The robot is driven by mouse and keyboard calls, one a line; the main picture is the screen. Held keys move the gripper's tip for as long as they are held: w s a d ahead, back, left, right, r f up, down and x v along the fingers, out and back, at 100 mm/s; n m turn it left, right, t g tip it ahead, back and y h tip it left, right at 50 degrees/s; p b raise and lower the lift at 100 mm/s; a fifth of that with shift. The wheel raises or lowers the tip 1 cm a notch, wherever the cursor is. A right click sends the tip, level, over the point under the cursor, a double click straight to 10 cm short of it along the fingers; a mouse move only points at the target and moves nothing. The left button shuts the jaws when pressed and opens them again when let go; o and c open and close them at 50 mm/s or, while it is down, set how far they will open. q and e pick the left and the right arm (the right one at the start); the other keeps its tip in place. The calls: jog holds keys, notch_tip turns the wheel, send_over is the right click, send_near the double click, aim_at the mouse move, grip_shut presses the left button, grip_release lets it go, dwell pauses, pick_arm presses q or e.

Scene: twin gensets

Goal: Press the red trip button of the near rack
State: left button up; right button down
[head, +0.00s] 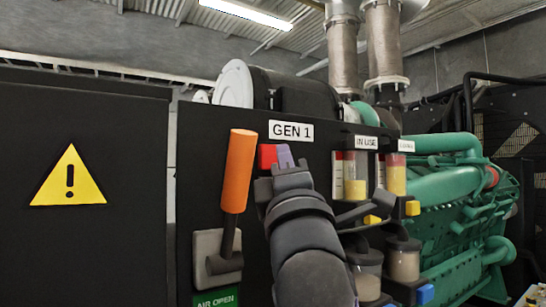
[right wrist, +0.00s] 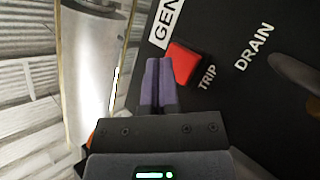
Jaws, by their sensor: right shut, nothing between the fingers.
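The red trip button (head: 267,156) is on the black rack panel (head: 205,150), just below the GEN 1 label (head: 291,131). In the right wrist view the red button (right wrist: 184,64) has TRIP written beside it. My right gripper (head: 285,156) is in front of the panel, its purple fingers shut and empty, just right of the button in the head view. In the right wrist view the fingertips (right wrist: 158,64) are just left of the button; I cannot tell whether they touch it. My gripper hides part of the panel. My left gripper is not in view.
An orange-handled lever (head: 238,170) sticks out left of the button, above an AIR OPEN label (head: 216,300). Sight glasses (head: 355,175) and bowls (head: 404,259) are to the right. A green engine (head: 450,190) stands behind. In the wrist view a dark knob (right wrist: 295,74) is near DRAIN.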

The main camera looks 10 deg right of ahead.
jog(key=shift+w, duration=0.1)
dwell(0.4)
jog(key=shift+w+a, duration=0.15)
jog(key=shift+w, duration=0.2)
jog(key=shift+w+a, duration=0.15)
jog(key=shift+w, duration=0.3)
dwell(1.0)
jog(key=shift+s, duration=0.15)
jog(key=shift+s+d, duration=0.3)
jog(key=shift+s, duration=0.25)
jog(key=shift+s+d+b, duration=0.1)
jog(key=shift+s+d, duration=0.2)
jog(key=shift+s, duration=0.45)
jog(key=shift+s+d+b, duration=0.1)
jog(key=shift+s+d, duration=0.2)
jog(key=shift+s, duration=0.45)
jog(key=shift+s+d+b, duration=0.1)
jog(key=shift+s+d, duration=0.2)
jog(key=shift+s, duration=0.45)
